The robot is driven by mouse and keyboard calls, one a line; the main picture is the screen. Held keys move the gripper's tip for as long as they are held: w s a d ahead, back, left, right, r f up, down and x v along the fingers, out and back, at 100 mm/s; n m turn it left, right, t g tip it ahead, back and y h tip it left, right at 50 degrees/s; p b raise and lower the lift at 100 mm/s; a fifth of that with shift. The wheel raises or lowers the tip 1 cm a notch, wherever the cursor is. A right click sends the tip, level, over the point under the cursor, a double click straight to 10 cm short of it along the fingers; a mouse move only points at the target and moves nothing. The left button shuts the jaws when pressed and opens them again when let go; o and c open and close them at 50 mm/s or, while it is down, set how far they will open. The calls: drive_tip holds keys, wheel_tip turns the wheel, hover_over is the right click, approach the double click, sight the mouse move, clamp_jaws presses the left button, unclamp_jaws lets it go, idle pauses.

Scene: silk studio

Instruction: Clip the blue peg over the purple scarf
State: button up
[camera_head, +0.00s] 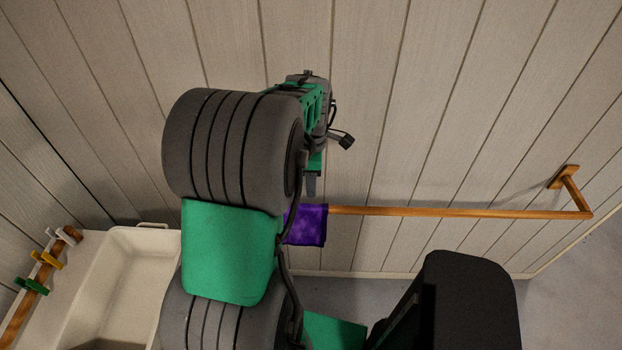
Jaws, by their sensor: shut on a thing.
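The purple scarf (306,226) hangs over the wooden rail (440,211), at the left end of the rail's visible stretch. My arm covers its left side. My gripper (312,184) is just above the scarf and rail, mostly hidden behind my own arm. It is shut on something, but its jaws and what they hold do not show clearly. I see no blue peg in the open; it can only be hidden at my gripper.
A wooden strip (22,310) at the left carries white, yellow (47,259) and green (30,286) pegs. A white basin (117,280) stands beside it. A bracket (567,176) joins the rail to the panelled wall (420,110). The rail is bare right of the scarf.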

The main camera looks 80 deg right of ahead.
sight(312, 206)
drive_tip(key=shift+f+b, duration=3.8)
drive_tip(key=shift+f, duration=2)
drive_tip(key=shift+f, duration=0.3)
drive_tip(key=o, duration=1.4)
wheel_tip(312, 206, up, 8)
drive_tip(key=shift+f+b, duration=0.1)
drive_tip(key=shift+b, duration=0.35)
